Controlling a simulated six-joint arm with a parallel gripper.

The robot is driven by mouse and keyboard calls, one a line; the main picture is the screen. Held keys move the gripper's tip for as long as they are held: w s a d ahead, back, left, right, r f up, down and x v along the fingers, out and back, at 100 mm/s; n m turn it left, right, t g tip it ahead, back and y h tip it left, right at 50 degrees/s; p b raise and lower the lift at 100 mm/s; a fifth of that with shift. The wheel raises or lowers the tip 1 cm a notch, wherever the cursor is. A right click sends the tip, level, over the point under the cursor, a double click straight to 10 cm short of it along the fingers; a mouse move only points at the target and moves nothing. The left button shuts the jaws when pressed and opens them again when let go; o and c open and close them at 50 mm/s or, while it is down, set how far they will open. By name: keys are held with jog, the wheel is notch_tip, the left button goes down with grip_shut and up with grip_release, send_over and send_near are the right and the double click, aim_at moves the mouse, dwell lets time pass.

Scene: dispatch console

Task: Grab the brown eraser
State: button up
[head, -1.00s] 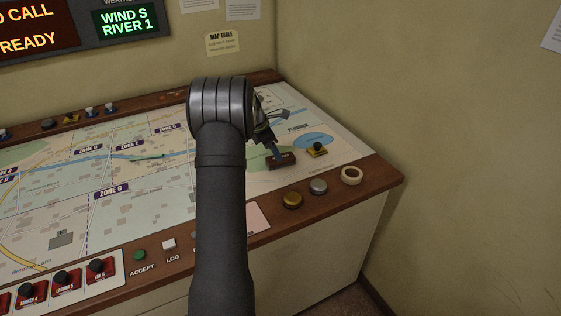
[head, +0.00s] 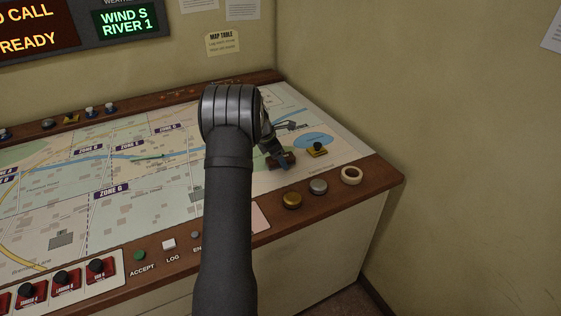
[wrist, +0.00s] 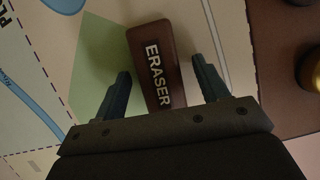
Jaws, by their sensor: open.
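The brown eraser (wrist: 153,62), with "ERASER" in pale letters, lies on the map table. In the wrist view it sits between the two spread fingers of my gripper (wrist: 162,85), with a gap on each side. In the head view the eraser (head: 289,158) is partly hidden behind my gripper (head: 279,160), which is low over it at the right part of the map. My gripper is open and holds nothing. I cannot tell how far the fingertips are above the map.
A yellow-based piece with a dark knob (head: 317,150) stands just right of the eraser. A tape roll (head: 351,175), a silver knob (head: 318,187) and a brass knob (head: 292,200) sit on the wooden front rim. The map (head: 150,185) left of my arm is mostly clear.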

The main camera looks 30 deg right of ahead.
jog(key=shift+f, duration=0.1)
jog(key=c, duration=1)
jog(key=shift+c, duration=0.4)
